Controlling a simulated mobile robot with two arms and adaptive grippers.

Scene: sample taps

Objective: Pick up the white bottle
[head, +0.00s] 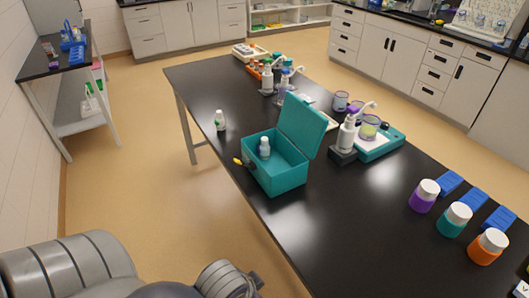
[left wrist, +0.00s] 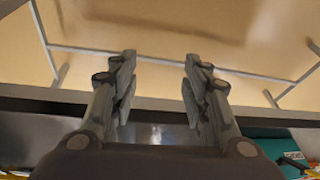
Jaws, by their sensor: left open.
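A small white bottle with a green label (head: 219,121) stands upright near the left edge of the black table (head: 330,225). A second small white bottle (head: 264,148) stands inside the open teal box (head: 278,178), whose lid is raised. My left gripper (left wrist: 160,75) is open in the left wrist view, with nothing between its fingers. The floor and thin metal bars show beyond it. Part of the teal box (left wrist: 265,145) shows at the lower right there. No white bottle shows in that view. My right gripper is not in view.
Purple (head: 422,198), teal (head: 453,219) and orange (head: 486,248) jars with white lids stand at the right. A white pump bottle (head: 347,134) stands beside a teal device (head: 380,143). A side shelf (head: 85,124) stands at the left wall. The tabletop around the labelled bottle is clear.

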